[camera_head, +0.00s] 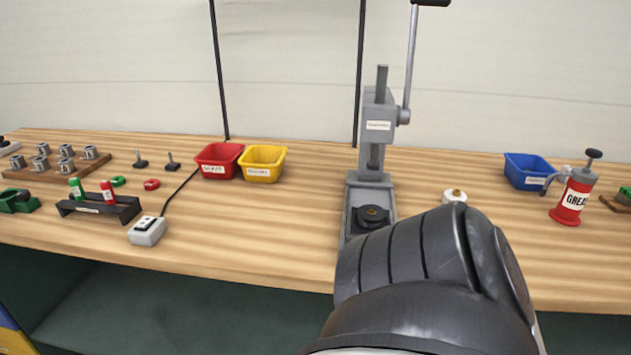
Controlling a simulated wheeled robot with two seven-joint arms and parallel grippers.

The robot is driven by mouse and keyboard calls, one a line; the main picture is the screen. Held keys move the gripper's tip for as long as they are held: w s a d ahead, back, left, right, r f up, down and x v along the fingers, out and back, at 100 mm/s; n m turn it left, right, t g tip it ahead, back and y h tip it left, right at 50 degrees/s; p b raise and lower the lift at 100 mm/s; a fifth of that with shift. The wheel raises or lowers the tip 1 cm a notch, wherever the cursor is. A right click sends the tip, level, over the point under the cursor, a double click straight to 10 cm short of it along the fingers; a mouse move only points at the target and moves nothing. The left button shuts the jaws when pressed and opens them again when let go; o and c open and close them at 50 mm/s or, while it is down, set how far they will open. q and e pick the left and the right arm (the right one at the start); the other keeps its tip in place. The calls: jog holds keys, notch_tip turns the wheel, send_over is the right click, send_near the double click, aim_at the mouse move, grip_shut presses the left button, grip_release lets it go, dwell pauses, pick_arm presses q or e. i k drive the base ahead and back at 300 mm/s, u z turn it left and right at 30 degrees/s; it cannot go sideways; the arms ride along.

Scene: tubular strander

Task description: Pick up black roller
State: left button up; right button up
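A black round part (372,215) with a brass-coloured centre sits on the base of the grey arbor press (375,183), under its ram. It looks like the black roller, but I cannot be sure at this size. A large dark segment of my own arm fills the lower middle right and stands in front of the press's lower base. Neither of my grippers shows in the head view, so I cannot see where they are relative to the black part.
Red bin (218,172), yellow bin (262,177) and blue bin (528,185) stand along the bench. A white round part (454,196) and a red grease can (572,197) are right of the press. A switch box (147,231) and wooden rack (50,172) are left. Bench between box and press is clear.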

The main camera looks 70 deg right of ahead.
aim_at(372, 222)
jog(key=k, duration=0.5)
jog(key=z, duration=0.9)
